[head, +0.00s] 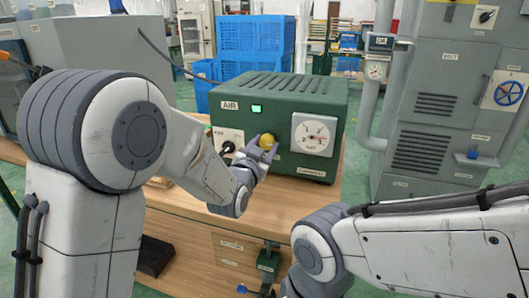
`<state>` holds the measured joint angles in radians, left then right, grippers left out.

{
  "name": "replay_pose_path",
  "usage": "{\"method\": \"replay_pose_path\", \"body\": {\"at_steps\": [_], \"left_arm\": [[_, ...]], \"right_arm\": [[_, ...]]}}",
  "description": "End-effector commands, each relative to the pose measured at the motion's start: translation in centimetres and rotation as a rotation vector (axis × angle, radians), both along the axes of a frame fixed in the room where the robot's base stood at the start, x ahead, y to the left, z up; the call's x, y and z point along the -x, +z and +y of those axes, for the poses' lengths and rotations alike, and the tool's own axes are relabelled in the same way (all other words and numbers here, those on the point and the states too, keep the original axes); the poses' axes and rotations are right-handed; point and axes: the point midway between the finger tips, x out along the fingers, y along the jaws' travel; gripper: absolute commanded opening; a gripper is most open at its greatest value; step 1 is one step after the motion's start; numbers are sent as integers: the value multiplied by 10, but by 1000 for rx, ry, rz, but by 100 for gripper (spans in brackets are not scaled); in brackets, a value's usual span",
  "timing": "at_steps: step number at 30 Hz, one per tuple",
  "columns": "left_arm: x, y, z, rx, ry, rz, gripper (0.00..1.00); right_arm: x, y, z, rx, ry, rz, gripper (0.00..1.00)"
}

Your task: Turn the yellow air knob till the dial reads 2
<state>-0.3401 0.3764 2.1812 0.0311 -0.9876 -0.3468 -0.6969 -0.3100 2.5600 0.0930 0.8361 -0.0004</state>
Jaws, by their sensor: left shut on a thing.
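The yellow air knob (267,141) is on the front of the green compressor box (255,170), which stands on the wooden bench. My left gripper (262,150) is shut on the knob, with its grey fingers around it and hiding part of it. The white round dial (313,134) is on the same front, to the right of the knob. Its needle and numbers are too small to read. My right arm reaches in from the right, and its gripper is out of view below the picture.
A black switch (227,147) and a lit green lamp (257,109) are on the box front. Grey cabinets (430,120) stand at the right. Blue crates (255,45) are behind. The wooden bench top (285,200) is clear before the box.

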Motion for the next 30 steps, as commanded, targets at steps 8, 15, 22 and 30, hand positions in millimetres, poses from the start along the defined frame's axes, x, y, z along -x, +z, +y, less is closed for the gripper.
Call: {"method": "replay_pose_path", "body": {"at_steps": [8,15,22,30], "left_arm": [[1,-3,1,250,0,81,0],[0,-3,1,461,0,150,0],[0,-3,1,631,1,207,0],[0,-2,1,757,3,248,0]], "right_arm": [[0,-23,0,0,0,0,99],[0,-38,0,0,0,0,99],[0,-49,0,0,0,0,99],[0,-56,0,0,0,0,99]]}}
